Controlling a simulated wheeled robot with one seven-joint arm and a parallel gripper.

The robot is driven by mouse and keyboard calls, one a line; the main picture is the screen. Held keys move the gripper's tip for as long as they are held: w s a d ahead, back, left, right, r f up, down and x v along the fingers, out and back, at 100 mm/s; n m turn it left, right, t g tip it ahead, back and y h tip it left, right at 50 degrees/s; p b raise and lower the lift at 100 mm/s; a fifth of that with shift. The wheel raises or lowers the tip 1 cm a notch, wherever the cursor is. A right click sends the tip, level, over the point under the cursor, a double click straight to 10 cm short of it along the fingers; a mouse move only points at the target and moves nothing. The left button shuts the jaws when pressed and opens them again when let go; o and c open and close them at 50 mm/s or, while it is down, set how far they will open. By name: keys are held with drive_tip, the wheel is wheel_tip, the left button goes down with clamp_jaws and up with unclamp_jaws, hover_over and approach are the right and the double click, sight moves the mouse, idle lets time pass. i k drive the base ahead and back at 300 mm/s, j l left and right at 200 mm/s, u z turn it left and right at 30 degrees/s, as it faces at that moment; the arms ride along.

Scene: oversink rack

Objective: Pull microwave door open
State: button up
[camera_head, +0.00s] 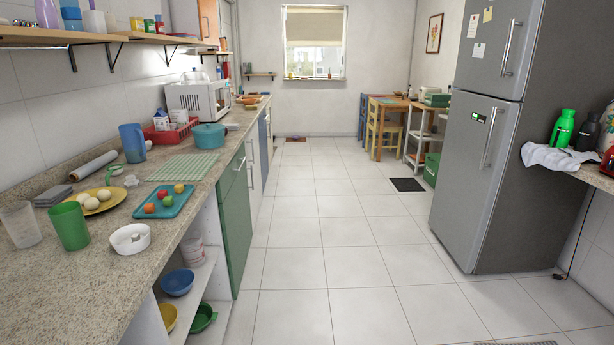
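A white microwave (190,100) stands on the left counter, toward its far part. Its front with the door (219,97) faces right, toward the aisle, and is seen at a steep angle. The door looks shut, though it is small at this distance. My gripper is not in view.
A grey fridge (478,140) stands right. The tiled floor (320,215) between is clear.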

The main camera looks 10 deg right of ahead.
sight(217, 90)
drive_tip(key=i+l+z, duration=0.25)
drive_tip(key=i, duration=0.7)
drive_tip(key=i+z, duration=0.25)
drive_tip(key=i, duration=8.5)
drive_tip(key=i+z, duration=0.2)
drive_tip(key=i, duration=0.95)
drive_tip(key=u, duration=0.45)
